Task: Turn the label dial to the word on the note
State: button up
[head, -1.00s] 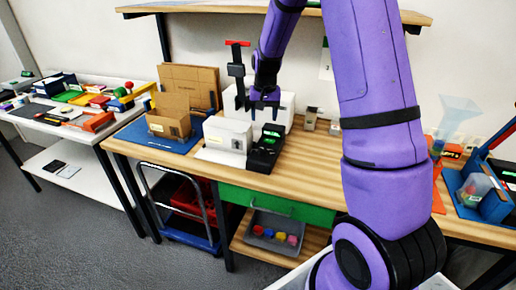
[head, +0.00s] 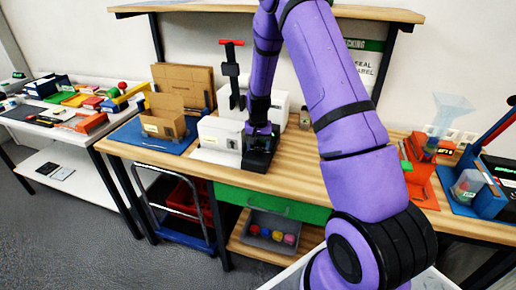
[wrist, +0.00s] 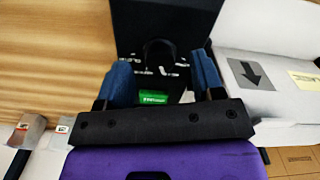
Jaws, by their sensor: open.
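The black label device (head: 258,160) stands on the wooden bench; it also shows in the wrist view (wrist: 160,25). Its dark round dial (wrist: 160,55) has white lettering, too blurred to read. A small green display (wrist: 153,98) shows below the dial, its text unreadable. My gripper (wrist: 164,78) is open, its two blue fingertips on the left and right of the dial. I cannot tell whether they touch it. In the head view my gripper (head: 259,131) is over the device and hides its top. A small pale yellow note (wrist: 306,82) lies on the white box, its word unreadable.
The white box (head: 220,137) with a black arrow stands directly left of the device. A black press with a red handle (head: 232,43) stands behind. Cardboard boxes (head: 163,120) are further left. A shelf (head: 200,8) runs above.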

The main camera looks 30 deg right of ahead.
jog(key=shift+f, duration=0.75)
jog(key=shift+c, duration=0.3)
jog(key=c, duration=0.8)
jog(key=shift+c, duration=0.2)
jog(key=shift+n, duration=0.4)
jog(key=n, duration=0.9)
